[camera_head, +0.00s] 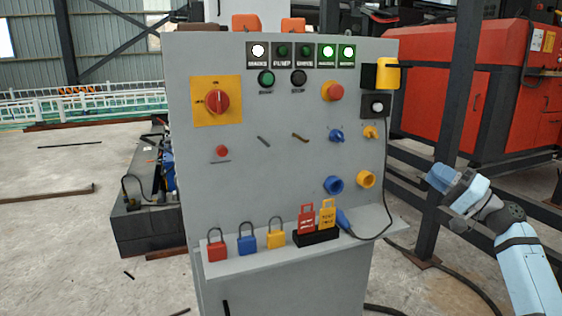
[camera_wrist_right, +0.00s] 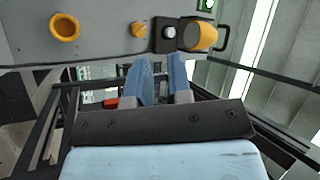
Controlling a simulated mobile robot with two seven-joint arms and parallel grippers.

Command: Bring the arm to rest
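My right gripper (camera_head: 440,177) is to the right of the grey control panel (camera_head: 285,160), in free space and apart from it. In the right wrist view its two blue fingers (camera_wrist_right: 162,75) stand a little apart, with nothing seen between them. The blue-white right arm (camera_head: 526,270) comes in from the lower right. My left arm and gripper are not in view.
The panel's shelf (camera_head: 230,264) holds a red padlock (camera_head: 217,250), a blue padlock (camera_head: 247,244), a yellow padlock (camera_head: 276,238) and tags (camera_head: 306,218). A black cable hangs at its right side. A dark post (camera_head: 452,120) and red machine (camera_head: 418,85) stand behind the gripper.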

